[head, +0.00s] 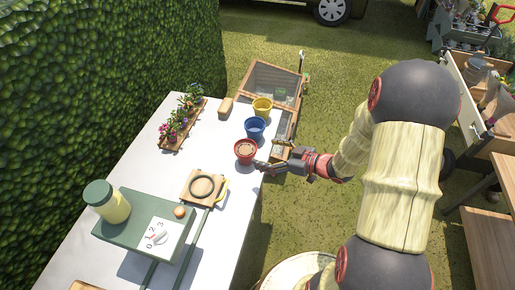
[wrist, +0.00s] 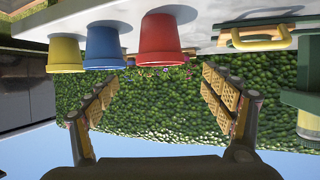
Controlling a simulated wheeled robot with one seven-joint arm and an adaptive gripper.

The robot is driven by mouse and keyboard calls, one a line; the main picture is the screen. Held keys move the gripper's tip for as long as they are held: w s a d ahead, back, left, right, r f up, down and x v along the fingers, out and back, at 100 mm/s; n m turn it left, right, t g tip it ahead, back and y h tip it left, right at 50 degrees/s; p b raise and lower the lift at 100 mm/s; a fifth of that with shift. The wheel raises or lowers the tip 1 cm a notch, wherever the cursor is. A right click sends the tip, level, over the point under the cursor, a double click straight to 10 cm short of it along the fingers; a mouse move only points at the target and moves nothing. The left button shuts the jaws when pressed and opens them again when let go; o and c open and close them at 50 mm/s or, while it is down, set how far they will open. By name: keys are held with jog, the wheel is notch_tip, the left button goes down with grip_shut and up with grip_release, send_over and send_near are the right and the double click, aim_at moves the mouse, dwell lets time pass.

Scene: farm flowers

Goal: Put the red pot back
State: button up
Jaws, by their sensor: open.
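The red pot (head: 245,149) stands upright on the white table near its right edge, with brown filling inside. It also shows in the wrist view (wrist: 160,38), where the picture is upside down. My gripper (head: 268,159) is just right of the red pot, off the table edge, and is empty. In the wrist view my gripper's fingers (wrist: 160,92) are spread wide, with the red pot ahead between their lines and not touched. A blue pot (head: 255,128) and a yellow pot (head: 262,107) stand in a row beyond the red pot.
A wooden board (head: 187,201) with a dark ring lies nearer on the table. A green box with a dial (head: 130,230) carries a green-lidded jar (head: 112,206). A tray of flowers (head: 173,141) and a small wooden block (head: 225,107) are behind. A wooden frame (head: 272,70) adjoins the table.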

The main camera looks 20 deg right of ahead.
jog(key=w+d+r+m+h, duration=0.1)
jog(key=d+r+m+h, duration=0.1)
jog(key=d+r+h, duration=0.45)
jog(key=w+d+r+m+h, duration=0.15)
jog(key=r+h, duration=0.25)
jog(key=r, duration=0.6)
jog(key=s+a+r+m+g+y, duration=0.1)
jog(key=s+a+r+m+g, duration=0.1)
jog(key=s+a, duration=0.5)
jog(key=s+a+r+m+g+y, duration=0.1)
jog(key=s+a+r+g, duration=0.2)
jog(key=s, duration=1.4)
jog(key=a+r, duration=0.1)
jog(key=a, duration=0.3)
jog(key=shift+s+m, duration=0.35)
jog(key=shift+d+y, duration=0.1)
jog(key=shift+y, duration=0.15)
